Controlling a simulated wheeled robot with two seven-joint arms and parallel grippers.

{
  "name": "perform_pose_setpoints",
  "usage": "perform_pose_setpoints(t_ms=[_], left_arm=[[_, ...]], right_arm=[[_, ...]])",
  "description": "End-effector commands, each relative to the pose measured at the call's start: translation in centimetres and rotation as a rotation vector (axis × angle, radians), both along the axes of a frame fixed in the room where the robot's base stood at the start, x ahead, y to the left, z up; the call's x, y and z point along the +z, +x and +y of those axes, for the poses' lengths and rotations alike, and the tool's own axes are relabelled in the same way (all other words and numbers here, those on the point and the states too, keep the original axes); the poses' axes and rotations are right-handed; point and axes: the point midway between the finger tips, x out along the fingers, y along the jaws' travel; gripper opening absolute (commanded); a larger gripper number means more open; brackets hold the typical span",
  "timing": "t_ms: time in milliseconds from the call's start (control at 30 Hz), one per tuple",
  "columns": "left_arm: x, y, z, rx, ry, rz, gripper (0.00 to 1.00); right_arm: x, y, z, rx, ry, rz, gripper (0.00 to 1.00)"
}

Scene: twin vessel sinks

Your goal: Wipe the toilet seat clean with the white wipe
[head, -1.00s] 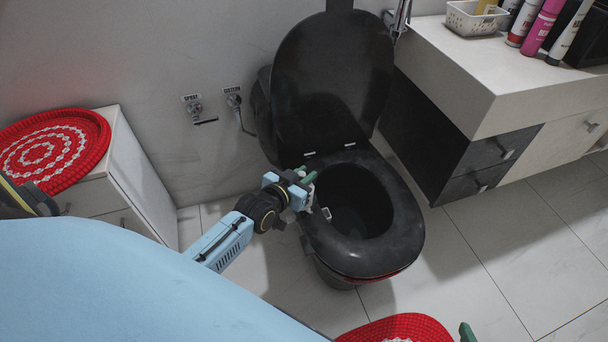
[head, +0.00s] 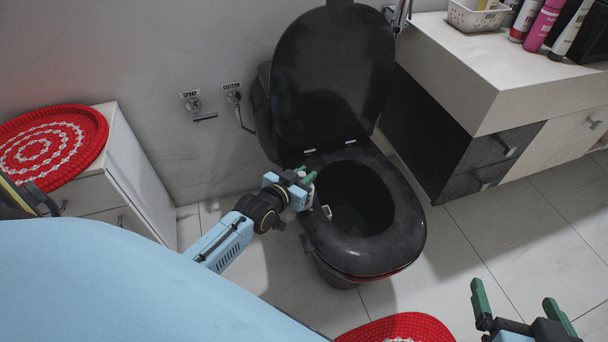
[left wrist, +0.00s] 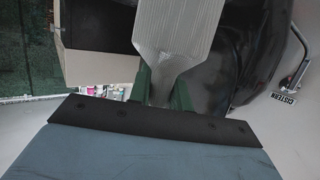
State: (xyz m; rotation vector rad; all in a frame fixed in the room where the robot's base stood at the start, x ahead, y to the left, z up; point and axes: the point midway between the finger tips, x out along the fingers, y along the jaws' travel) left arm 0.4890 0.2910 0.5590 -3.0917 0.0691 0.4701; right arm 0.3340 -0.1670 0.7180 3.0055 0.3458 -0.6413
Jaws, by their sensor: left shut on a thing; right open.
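The toilet seat (head: 396,238) is a glossy black ring, lowered on the black toilet, with its lid (head: 335,75) raised behind it. My left gripper (head: 305,180) is at the left rim of the seat. It is shut on the white wipe (left wrist: 172,35), which shows pale and ribbed between the green fingers in the left wrist view. In the head view the gripper hides most of the wipe, and I cannot tell whether it touches the seat. My right gripper (head: 520,308) is open and empty at the lower right, apart from the toilet.
A white cabinet with a red round mat (head: 50,145) stands at the left. A counter (head: 485,75) with a white basket (head: 478,17) and several bottles stands at the right. A red rug (head: 400,328) lies in front. Wall valves (head: 195,108) are left of the toilet. Tiled floor is clear at right.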

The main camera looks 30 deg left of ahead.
Motion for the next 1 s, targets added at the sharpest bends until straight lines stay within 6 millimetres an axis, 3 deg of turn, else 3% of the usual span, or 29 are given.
perform_pose_setpoints(t_ms=[1000], left_arm=[[-1.1,0.0,0.0,0.0,0.0,-0.001,0.0]], right_arm=[[-0.8,0.0,0.0,0.0,0.0,0.002,0.92]])
